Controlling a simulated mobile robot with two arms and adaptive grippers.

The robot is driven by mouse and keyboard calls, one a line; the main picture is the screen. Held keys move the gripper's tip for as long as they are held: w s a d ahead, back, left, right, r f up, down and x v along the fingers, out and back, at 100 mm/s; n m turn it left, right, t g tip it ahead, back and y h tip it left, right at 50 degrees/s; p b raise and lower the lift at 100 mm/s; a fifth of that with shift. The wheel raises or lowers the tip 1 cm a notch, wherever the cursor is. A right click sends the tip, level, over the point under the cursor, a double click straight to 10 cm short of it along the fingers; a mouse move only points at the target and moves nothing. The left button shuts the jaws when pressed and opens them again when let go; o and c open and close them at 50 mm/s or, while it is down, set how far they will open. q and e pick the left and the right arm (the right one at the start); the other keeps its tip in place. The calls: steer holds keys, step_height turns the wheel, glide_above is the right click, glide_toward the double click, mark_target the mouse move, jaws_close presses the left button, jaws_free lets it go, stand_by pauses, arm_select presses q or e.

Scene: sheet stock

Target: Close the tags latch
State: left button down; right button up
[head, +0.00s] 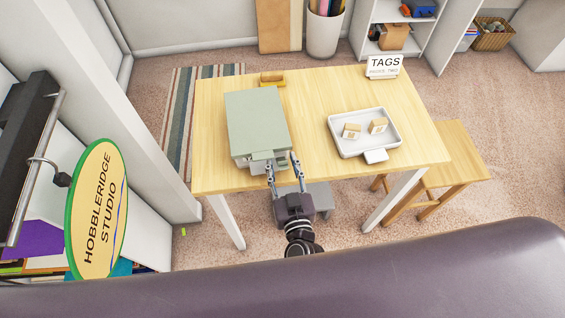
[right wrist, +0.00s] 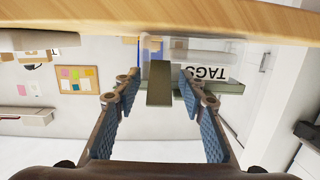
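A grey-green box (head: 257,115) stands on the left part of the wooden table, close to its front edge. A grey-green tab (head: 262,156), which looks like the latch, sticks out at its front. My right gripper (head: 282,160) is at the front of the box, with its fingers spread. In the right wrist view, which is upside down, the tab (right wrist: 159,84) shows between the two open fingers, apart from both. A face lettered TAGS (right wrist: 205,73) is behind the fingers. Whether the tab is fastened cannot be told. My left gripper is not in view.
The wooden table (head: 320,105) also bears a white tray (head: 385,143) with two small blocks, a TAGS sign (head: 384,66) at the back right and a small wooden block (head: 272,78). A stool (head: 455,150) stands at the right. The table's middle is clear.

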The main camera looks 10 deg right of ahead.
steer(key=s+r, duration=0.1)
steer(key=s, duration=1.1)
steer(key=shift+d+r, duration=0.25)
steer(key=shift+d, duration=0.1)
